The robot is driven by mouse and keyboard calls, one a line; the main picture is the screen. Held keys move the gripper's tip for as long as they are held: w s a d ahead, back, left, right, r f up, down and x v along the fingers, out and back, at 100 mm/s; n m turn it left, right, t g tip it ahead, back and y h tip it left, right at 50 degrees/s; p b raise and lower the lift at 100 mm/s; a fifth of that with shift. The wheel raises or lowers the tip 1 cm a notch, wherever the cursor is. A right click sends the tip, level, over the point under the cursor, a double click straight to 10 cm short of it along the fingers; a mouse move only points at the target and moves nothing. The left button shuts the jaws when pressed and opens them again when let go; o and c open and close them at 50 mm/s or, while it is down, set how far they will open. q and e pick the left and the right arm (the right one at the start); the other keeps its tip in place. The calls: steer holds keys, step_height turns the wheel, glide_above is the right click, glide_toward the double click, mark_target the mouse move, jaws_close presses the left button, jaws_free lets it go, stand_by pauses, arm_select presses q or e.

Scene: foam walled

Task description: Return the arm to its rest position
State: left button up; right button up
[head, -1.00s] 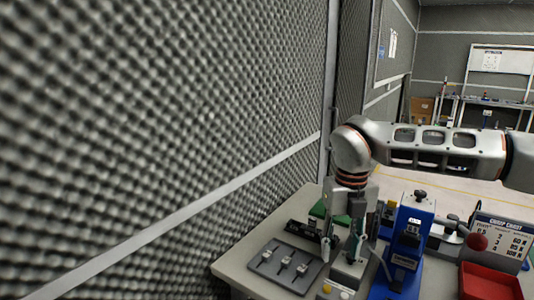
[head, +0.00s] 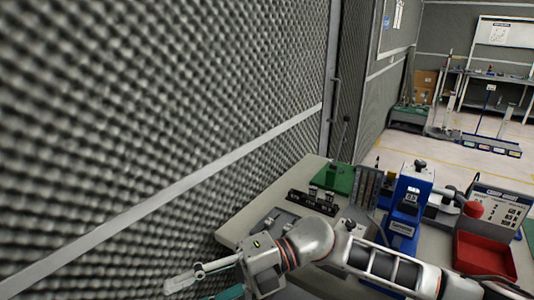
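My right arm comes in from the right along the bottom of the head view. Its gripper (head: 196,289) points left, low in front of the foam wall and off the table's near left edge. One grey finger shows whole; the other, with a teal pad, is partly cut off by the bottom edge. The fingers stand apart with nothing seen between them. My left gripper is not in view.
The foam wall (head: 150,120) rises close on the left.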

steer(key=w+d+r+m+t+y, duration=0.25)
steer(key=w+m+t+y, duration=0.45)
steer(key=m+t, duration=0.45)
steer(key=w+d+f+m+t+h, duration=0.6)
steer(key=d+f+m+t+h, duration=0.3)
steer(key=d+f+m+t, duration=0.4)
steer(key=s+d+f+m+g+h, duration=0.2)
steer(key=s+d+f, duration=0.3)
steer(key=f, duration=0.3)
steer(key=s+d+f+m+g+h, duration=0.3)
steer(key=s+d+f+m+h, duration=0.1)
steer(key=d+f, duration=0.3)
steer(key=s+d+f+m+g+h, duration=0.2)
steer(key=s+d+f+m+h, duration=0.2)
steer(key=f, duration=0.6)
steer(key=s+d, duration=0.2)
steer(key=shift+s+f, duration=0.35)
steer(key=shift+s, duration=0.05)
steer(key=shift+d, duration=0.1)
